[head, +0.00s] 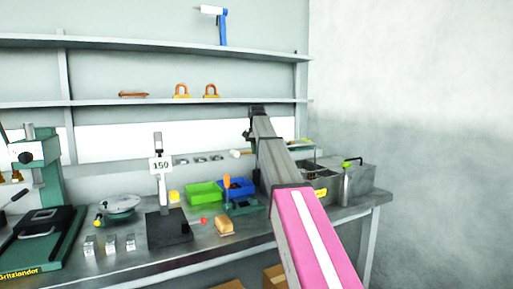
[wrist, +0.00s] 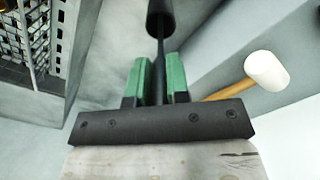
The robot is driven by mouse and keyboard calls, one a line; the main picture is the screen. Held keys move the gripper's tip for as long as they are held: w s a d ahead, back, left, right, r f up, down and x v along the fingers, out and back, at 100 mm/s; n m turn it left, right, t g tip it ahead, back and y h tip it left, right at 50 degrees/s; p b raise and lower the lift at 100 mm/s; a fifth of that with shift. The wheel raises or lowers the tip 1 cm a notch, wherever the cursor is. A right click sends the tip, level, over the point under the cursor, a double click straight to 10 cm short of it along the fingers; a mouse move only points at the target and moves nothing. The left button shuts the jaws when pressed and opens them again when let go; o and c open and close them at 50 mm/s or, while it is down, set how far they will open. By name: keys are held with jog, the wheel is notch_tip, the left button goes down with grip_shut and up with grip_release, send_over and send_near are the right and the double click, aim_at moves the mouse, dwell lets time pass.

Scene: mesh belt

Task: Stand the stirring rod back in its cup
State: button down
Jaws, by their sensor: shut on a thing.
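In the wrist view my gripper (wrist: 161,80) has its two green-padded fingers closed on the thin dark shaft of the stirring rod (wrist: 161,50). A thicker black end (wrist: 160,16) of the rod reaches the top edge of the view. The rod's other end is hidden behind the gripper body. In the head view my arm rises to the right of the green bin, above the bench, and I cannot make out the fingers or rod there. I cannot pick out the rod's cup with certainty in either view.
A white-headed mallet (wrist: 267,70) is right of my gripper. A metal basket (wrist: 38,40) shows at left. On the bench (head: 190,249) are a green bin (head: 203,193), a black slab (head: 168,227), a tan block (head: 224,225) and a grey tank (head: 358,183). Shelves (head: 150,42) run above.

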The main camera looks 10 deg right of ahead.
jog(key=shift+f, duration=0.25)
jog(key=c, duration=1)
grip_release()
jog(key=shift+r, duration=0.1)
notch_tip(320, 180, up, 10)
jog(key=shift+r, duration=0.25)
